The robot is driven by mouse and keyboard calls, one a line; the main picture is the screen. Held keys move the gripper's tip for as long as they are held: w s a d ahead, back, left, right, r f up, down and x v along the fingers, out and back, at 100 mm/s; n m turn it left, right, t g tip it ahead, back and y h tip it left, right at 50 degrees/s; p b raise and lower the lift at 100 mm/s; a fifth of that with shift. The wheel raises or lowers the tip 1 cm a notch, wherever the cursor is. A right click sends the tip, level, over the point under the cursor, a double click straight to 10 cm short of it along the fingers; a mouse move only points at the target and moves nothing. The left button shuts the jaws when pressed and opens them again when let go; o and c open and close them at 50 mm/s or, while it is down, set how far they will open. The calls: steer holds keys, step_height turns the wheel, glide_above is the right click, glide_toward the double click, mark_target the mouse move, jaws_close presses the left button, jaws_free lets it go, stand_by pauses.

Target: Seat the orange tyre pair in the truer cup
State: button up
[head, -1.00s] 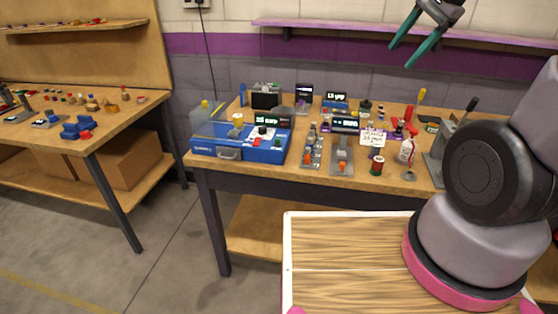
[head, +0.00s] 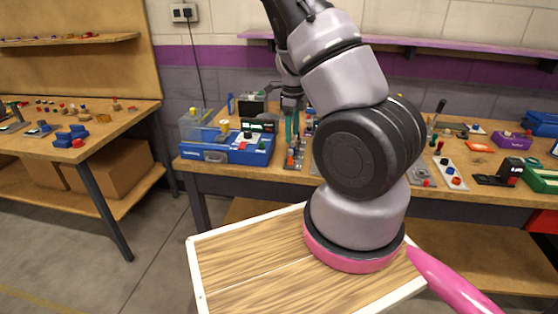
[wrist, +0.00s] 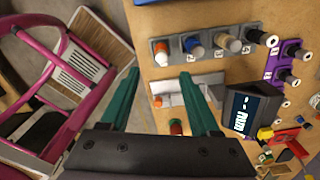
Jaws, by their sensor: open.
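A grey rack (wrist: 205,45) in the wrist view holds a row of small cylinders. An orange-and-white one (wrist: 161,52), which looks like the orange tyre pair, is at its left end, with blue, tan and black ones to its right. Below it in that view is a pale metal fixture (wrist: 202,88) with a small orange part (wrist: 157,101); I cannot tell whether it is the truer or where its cup is. My gripper (wrist: 159,73) is open and empty, its teal fingers pointing toward the fixture and rack. In the head view, it (head: 293,135) is over the bench beside the rack.
A blue machine (head: 228,147) stands left of my gripper on the bench. A dark display box (wrist: 250,108) is close to the right finger in the wrist view. My arm hides the bench's middle in the head view. Other tools crowd the right side.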

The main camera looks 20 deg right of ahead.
mark_target(290, 150)
steer(key=f, duration=1)
steer(key=shift+w+a, duration=0.1)
steer(key=shift+w, duration=0.15)
jaws_close()
